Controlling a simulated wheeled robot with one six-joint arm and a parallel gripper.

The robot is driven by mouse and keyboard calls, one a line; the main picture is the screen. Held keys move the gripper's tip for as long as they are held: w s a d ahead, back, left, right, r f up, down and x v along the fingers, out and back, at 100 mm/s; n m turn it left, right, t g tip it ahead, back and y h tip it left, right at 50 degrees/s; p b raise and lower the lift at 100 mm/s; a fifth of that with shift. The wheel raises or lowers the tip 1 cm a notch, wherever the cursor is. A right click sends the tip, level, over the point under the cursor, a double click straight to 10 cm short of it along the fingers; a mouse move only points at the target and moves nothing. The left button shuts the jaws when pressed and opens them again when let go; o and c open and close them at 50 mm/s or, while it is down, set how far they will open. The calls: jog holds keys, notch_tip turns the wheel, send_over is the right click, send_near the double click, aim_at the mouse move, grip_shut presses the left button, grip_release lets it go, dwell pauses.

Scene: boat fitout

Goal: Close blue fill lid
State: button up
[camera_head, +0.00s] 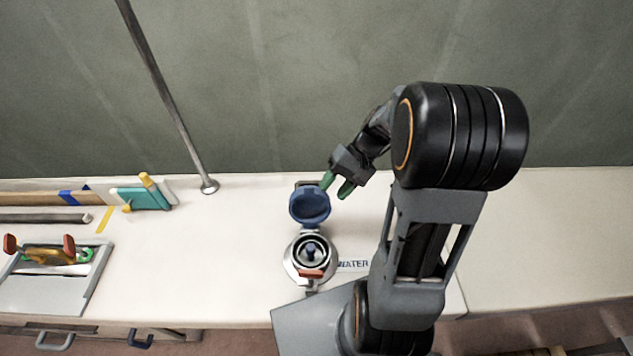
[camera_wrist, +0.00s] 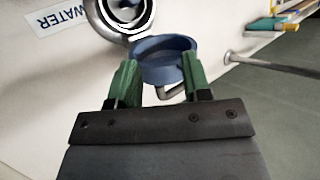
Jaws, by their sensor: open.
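The blue fill lid (camera_head: 310,205) stands open on the far side of the round metal filler (camera_head: 312,258), whose mouth is uncovered. A small blue and red part shows in and at the front of the filler. In the wrist view the blue lid (camera_wrist: 165,60) lies just beyond and between my gripper's green fingertips, with the metal filler (camera_wrist: 128,14) behind it. My gripper (camera_head: 338,186) is open and empty, at the far right edge of the lid. Whether a finger touches the lid I cannot tell.
A label reading "WATER" (camera_head: 354,265) lies right of the filler. A thin metal post (camera_head: 170,95) rises from the deck behind and left. A grey tray (camera_head: 50,285) with tools and a teal block (camera_head: 145,198) are at left.

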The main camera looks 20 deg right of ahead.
jog(key=w+d+f+m+t+y, duration=0.2)
jog(key=w+d+f+m+y, duration=0.15)
jog(key=d+f+y, duration=0.2)
jog(key=m+t+y, duration=0.1)
jog(key=t+y, duration=0.3)
jog(key=t, duration=0.1)
send_near(318, 181)
jog(key=shift+m+t, duration=0.25)
jog(key=shift+t, duration=0.05)
jog(key=p+x, duration=0.1)
jog(key=x, duration=0.2)
jog(key=p+x, duration=0.1)
jog(key=x, duration=0.2)
jog(key=f+p+x, duration=0.1)
jog(key=x, duration=0.3)
jog(key=shift+s+a, duration=0.1)
jog(key=shift+s, duration=0.05)
jog(key=shift+c, duration=0.2)
grip_shut()
